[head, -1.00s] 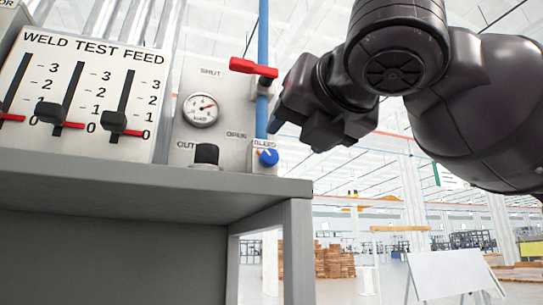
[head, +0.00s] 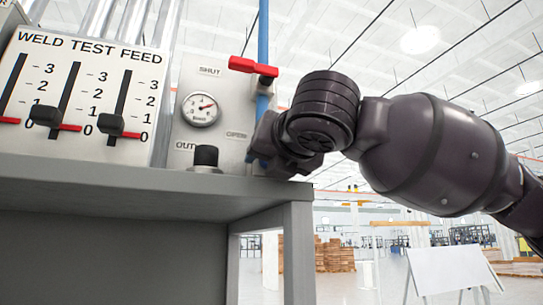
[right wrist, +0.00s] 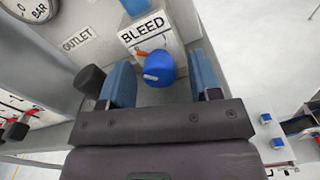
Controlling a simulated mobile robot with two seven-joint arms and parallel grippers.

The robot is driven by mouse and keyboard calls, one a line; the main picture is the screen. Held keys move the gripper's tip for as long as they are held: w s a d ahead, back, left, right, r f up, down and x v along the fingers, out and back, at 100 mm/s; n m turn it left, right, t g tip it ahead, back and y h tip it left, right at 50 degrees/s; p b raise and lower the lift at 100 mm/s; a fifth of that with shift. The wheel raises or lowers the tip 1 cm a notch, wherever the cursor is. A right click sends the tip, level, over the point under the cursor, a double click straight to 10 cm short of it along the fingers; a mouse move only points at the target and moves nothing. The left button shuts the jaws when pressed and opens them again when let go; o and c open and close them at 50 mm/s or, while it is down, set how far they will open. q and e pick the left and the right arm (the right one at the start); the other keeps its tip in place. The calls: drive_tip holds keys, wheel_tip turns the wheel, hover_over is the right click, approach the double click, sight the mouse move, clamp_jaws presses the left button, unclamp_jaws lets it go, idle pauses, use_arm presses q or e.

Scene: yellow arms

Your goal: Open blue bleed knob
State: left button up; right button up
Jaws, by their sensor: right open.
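The blue bleed knob (right wrist: 160,68) shows in the right wrist view, below the white BLEED label (right wrist: 145,33), with a small orange pointer (right wrist: 145,53) at its upper left. My right gripper (right wrist: 162,82) is open, its two blue fingers on either side of the knob. I cannot tell whether either finger touches it. In the head view my right gripper (head: 262,150) is at the panel's lower right corner and hides the knob. My left gripper is not in view.
A black outlet knob (head: 206,156) stands left of my right gripper; it also shows in the wrist view (right wrist: 90,80). A red valve handle (head: 252,67) on a blue pipe is above. The grey bench top (head: 150,178) lies below. The pressure gauge (head: 200,109) is on the panel.

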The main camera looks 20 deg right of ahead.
drive_tip(key=c, duration=0.9)
